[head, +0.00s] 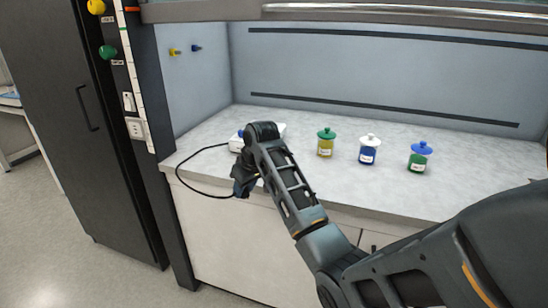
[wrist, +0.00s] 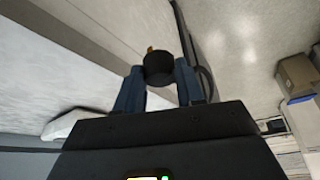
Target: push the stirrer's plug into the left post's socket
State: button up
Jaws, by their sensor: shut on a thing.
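The stirrer (head: 236,144) is a low white box on the left end of the worktop, partly hidden behind my arm. Its black cord (head: 190,187) loops out left over the worktop's front edge and back to my gripper. My gripper (head: 241,187) hangs just in front of that edge. In the wrist view its two blue fingers (wrist: 158,84) are shut on the round black plug (wrist: 158,67), whose brass prong points away from the gripper. The left post (head: 145,88) carries a white socket (head: 136,129), left of and above my gripper, well apart from the plug.
Three lidded jars, green-topped (head: 325,143), white-topped (head: 368,150) and blue-topped (head: 418,157), stand on the worktop (head: 290,120) right of my arm. A dark cabinet (head: 80,130) stands left of the post. The floor (head: 50,225) in front is clear. A raised sash crosses the top.

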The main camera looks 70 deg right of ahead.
jog(key=a+f+n, duration=0.1)
jog(key=a+f, duration=0.4)
jog(key=a, duration=0.7)
jog(key=s+a+f+n+y, duration=0.1)
jog(key=a+f, duration=0.4)
jog(key=a, duration=0.8)
jog(key=s+a+f+n, duration=0.1)
jog(key=a+f, duration=0.3)
jog(key=a, duration=0.8)
jog(key=shift+a+f+n+y, duration=0.25)
jog(key=shift+f+n+y, duration=0.15)
jog(key=shift+n, duration=0.2)
jog(key=shift+w+d, duration=0.1)
